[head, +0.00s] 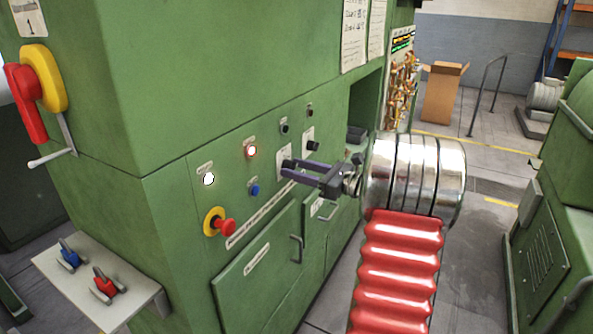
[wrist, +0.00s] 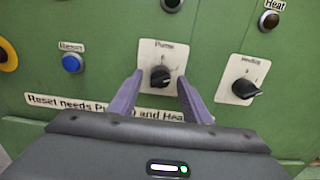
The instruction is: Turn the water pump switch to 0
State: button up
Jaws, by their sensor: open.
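The water pump switch (wrist: 161,77) is a black rotary knob on a pale plate labelled "Pump" in the wrist view. Its pointer seems to be turned off the vertical, but the exact mark is too small to read. My gripper (wrist: 164,90) is open, with one purple finger on each side of the knob. I cannot tell whether either finger touches it. In the head view my gripper (head: 290,169) reaches the green panel, and its fingers hide most of the pump switch.
A second black knob (wrist: 243,90), its label hard to read, is right of the pump switch. A blue button (wrist: 72,63) is at its left. A red emergency button (head: 221,226) sticks out lower left. Cabinet door handles (head: 297,249) project below. Open floor lies to the right.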

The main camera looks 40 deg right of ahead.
jog(key=shift+c, duration=0.4)
jog(key=c, duration=0.9)
jog(key=shift+a, duration=0.25)
jog(key=shift+c, duration=0.3)
jog(key=shift+d, duration=0.15)
jog(key=shift+n, duration=0.4)
jog(key=n, duration=1.1)
jog(key=shift+d+f, duration=0.1)
jog(key=shift+f, duration=0.1)
